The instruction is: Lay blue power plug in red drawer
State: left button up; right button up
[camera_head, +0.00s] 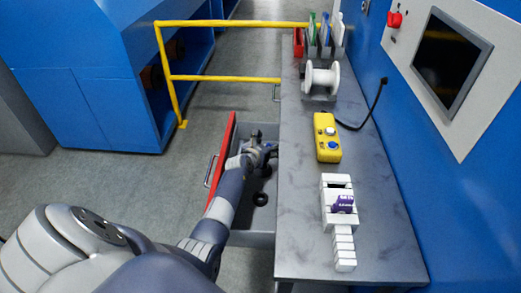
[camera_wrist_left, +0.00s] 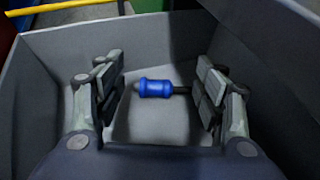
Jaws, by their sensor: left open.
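The red-fronted drawer (camera_head: 221,158) is pulled open at the left side of the grey workbench. The blue power plug (camera_wrist_left: 156,89) lies on the drawer floor in the left wrist view, with a dark end pointing right. My left gripper (camera_head: 264,153) is inside or just above the open drawer. In the left wrist view its fingers (camera_wrist_left: 160,88) are spread wide, one on each side of the plug, with a gap on the left. The plug's dark end comes close to the right finger; I cannot tell whether they touch. My right gripper is not in view.
A yellow control box (camera_head: 327,138), a white spool (camera_head: 321,78) and a white device with a purple part (camera_head: 338,212) stand on the workbench (camera_head: 378,235). A dark round item (camera_head: 260,198) lies in the drawer. A yellow railing (camera_head: 225,79) stands beyond it.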

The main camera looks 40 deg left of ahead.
pick_arm(q)
jog(key=p+v, duration=0.1)
jog(key=v, duration=0.8)
jog(key=shift+s+p, duration=0.35)
jog(key=shift+s, duration=0.1)
jog(key=shift+v, duration=0.8)
jog(key=shift+r, duration=0.1)
